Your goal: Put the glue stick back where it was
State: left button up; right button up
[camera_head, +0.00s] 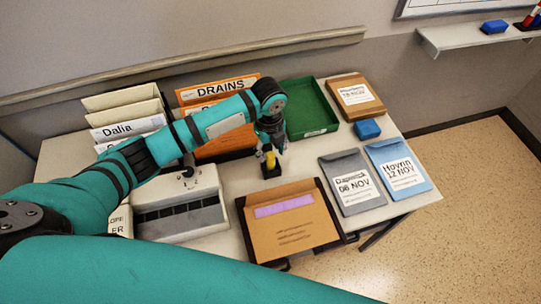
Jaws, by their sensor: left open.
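A small yellow upright piece, which looks like the glue stick (270,161), stands at a small black block or holder (271,172) in the middle of the table. I cannot tell whether it is in the block or just beside it. My left gripper (270,147) is open and points down right over the yellow piece, with the fingers close to its top. The fingers and wrist partly hide the piece. My right gripper is out of view.
The table (228,249) holds a grey slotted box (208,215), a brown folder (287,245), a green tray (318,128), a blue block (367,129) and two labelled pouches (350,201) at right. Files and an orange DRAINS folder (222,89) stand behind my arm.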

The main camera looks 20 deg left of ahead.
pick_arm(q)
notch_tip(320, 180, up, 9)
jog(key=shift+f+b, duration=0.15)
jog(key=shift+b, duration=0.25)
jog(key=shift+s, duration=0.1)
